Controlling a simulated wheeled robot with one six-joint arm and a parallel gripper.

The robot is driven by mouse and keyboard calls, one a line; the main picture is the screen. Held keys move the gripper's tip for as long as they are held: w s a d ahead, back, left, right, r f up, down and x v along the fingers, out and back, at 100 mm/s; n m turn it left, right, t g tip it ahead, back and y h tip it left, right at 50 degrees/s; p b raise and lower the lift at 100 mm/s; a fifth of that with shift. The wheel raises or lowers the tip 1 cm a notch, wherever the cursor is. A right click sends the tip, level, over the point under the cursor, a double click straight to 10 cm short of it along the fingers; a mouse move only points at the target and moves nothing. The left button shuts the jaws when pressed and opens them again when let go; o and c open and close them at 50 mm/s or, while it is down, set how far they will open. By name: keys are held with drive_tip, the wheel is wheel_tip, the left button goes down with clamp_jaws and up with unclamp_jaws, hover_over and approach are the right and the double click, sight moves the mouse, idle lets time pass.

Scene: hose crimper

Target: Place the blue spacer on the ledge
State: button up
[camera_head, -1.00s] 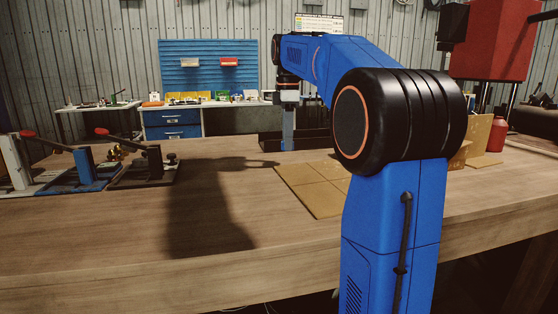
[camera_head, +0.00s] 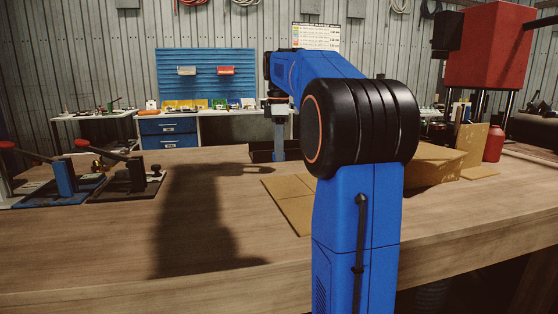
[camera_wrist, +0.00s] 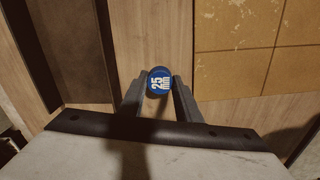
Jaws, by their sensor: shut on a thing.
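The blue spacer (camera_wrist: 158,76) is a short round piece with a white "25 mm" mark on its top face. In the wrist view it sits between the two fingertips of my gripper (camera_wrist: 158,88), which is shut on it. It is over the wooden bench top; its height above the wood is hard to judge. I cannot identify the ledge for certain in either view.
A dark tray (camera_head: 261,155) lies at the bench's back. A tan mat (camera_wrist: 237,72) is right of the spacer. Toggle clamps (camera_head: 65,180) stand at the left; a cardboard box (camera_head: 432,165), red bottle (camera_head: 494,143) and red machine (camera_head: 490,45) are at the right.

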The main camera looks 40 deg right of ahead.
drive_tip(key=shift+f, duration=1.55)
drive_tip(key=shift+f, duration=0.15)
drive_tip(key=o, duration=1.2)
